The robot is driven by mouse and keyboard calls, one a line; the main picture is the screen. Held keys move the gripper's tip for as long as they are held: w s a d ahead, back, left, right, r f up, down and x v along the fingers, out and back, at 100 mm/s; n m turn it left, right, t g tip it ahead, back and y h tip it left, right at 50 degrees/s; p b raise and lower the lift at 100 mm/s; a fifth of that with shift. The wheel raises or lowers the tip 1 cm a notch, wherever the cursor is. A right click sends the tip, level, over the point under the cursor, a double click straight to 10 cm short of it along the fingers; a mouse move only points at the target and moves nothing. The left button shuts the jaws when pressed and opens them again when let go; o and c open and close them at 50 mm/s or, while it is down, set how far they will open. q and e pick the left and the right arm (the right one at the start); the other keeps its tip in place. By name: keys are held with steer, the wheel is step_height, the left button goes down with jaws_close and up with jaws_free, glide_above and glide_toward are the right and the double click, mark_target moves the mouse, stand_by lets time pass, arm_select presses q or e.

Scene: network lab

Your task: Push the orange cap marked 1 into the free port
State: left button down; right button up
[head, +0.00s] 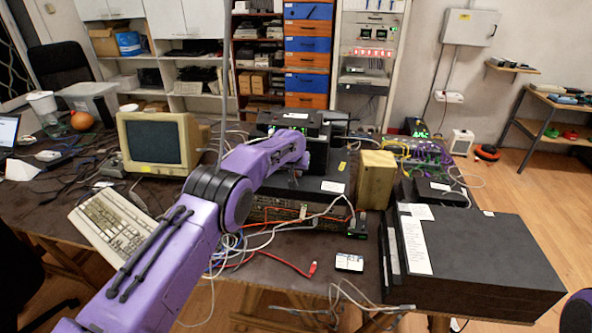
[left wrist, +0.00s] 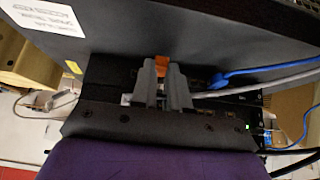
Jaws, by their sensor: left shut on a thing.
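My left gripper (left wrist: 165,84) shows in the left wrist view with its grey fingers closed together. It is shut on a small orange cap (left wrist: 161,64), which shows between and just beyond the fingertips. The fingers are in front of a dark device (left wrist: 110,98) with a row of ports. The number on the cap cannot be read, and the free port cannot be made out. I cannot tell whether the cap touches the device. In the head view my left arm hides the gripper's fingertips and the cap. My right gripper is not in view.
A blue cable (left wrist: 250,70) and a grey cable (left wrist: 265,80) run close to the right of the fingers. In the head view a wooden box (head: 375,180) and a large black case (head: 475,255) stand right of the arm. Loose cables and a red plug (head: 312,268) lie in front.

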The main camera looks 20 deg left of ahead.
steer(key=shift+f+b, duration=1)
steer(key=shift+b, duration=0.05)
stand_by(0.8)
stand_by(0.9)
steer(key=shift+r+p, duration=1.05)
steer(key=shift+p, duration=0.05)
